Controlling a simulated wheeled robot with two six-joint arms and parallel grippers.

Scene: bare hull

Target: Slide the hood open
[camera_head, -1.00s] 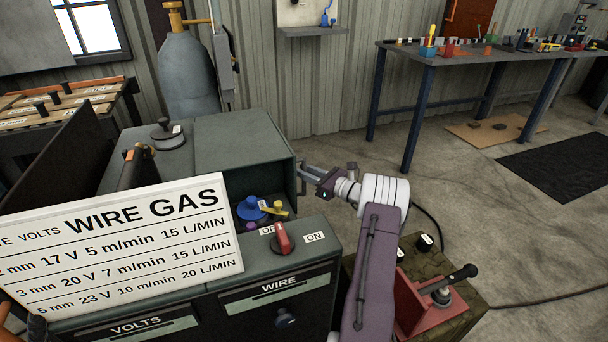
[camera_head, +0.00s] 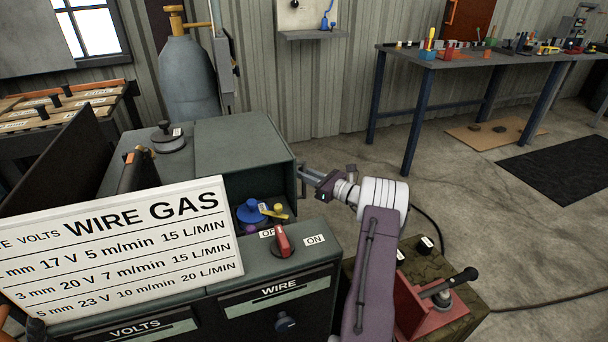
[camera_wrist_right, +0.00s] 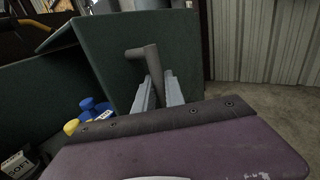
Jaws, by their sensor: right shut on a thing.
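The hood (camera_head: 240,145) is a dark green box-shaped cover on top of the welding machine. Its open front shows a dark interior with a blue knob and a yellow part. In the right wrist view the hood's green side panel (camera_wrist_right: 110,45) fills the upper middle. A grey-brown bent handle (camera_wrist_right: 142,52) stands out from that panel. My right gripper (camera_head: 306,172) is at the hood's right side, its fingers shut on the handle. In the wrist view the two fingers (camera_wrist_right: 160,92) lie on either side of the handle's stem.
A white settings sign (camera_head: 120,245) covers the machine's left front. A red switch (camera_head: 282,240) sits on the front ledge. A red fixture with a black-handled lever (camera_head: 445,295) stands at the lower right. A workbench (camera_head: 480,62) stands at the back right, with open floor before it.

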